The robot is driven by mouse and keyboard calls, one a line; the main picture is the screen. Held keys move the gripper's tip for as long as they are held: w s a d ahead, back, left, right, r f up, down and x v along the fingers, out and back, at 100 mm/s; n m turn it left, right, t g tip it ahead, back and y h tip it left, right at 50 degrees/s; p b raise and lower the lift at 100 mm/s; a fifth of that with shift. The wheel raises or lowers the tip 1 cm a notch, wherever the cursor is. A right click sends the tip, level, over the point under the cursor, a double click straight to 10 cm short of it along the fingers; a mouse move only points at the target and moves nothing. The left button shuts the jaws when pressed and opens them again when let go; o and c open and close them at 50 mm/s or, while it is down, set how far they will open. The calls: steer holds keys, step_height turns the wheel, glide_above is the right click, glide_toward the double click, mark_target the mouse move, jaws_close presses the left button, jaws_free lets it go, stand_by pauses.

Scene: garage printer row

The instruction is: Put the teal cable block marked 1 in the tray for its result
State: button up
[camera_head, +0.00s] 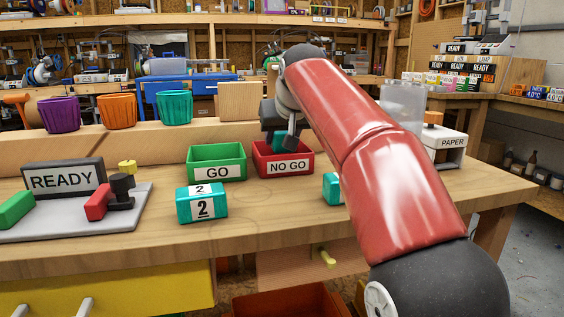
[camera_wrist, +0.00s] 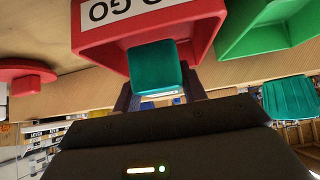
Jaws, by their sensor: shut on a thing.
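My gripper (camera_head: 281,139) is shut on a teal block (camera_wrist: 156,66) and holds it at the red tray labelled NO GO (camera_head: 284,168). In the wrist view the block is between my fingers, in front of the red tray (camera_wrist: 92,40); I cannot tell whether it touches the tray. No number shows on it. The green tray labelled GO (camera_head: 217,164) stands to the left, empty as far as I see. Another teal block marked 2 (camera_head: 202,204) lies on the bench in front. A third teal block (camera_head: 332,188) is partly hidden by my arm.
A grey fixture with a READY sign (camera_head: 64,178), a green part and a red lever stands at the left. Purple, orange and teal cups (camera_head: 174,107) line the ledge behind. A PAPER box (camera_head: 447,152) and a clear container (camera_head: 402,104) stand at the right.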

mark_target(282, 150)
step_height(282, 150, down, 4)
steer(key=shift+r+b, duration=0.1)
steer(key=shift+b, duration=0.7)
steer(key=o, duration=1.1)
steer(key=shift+r, duration=0.15)
steer(key=p+v, duration=0.2)
steer(key=v, duration=1)
steer(key=shift+s, duration=0.1)
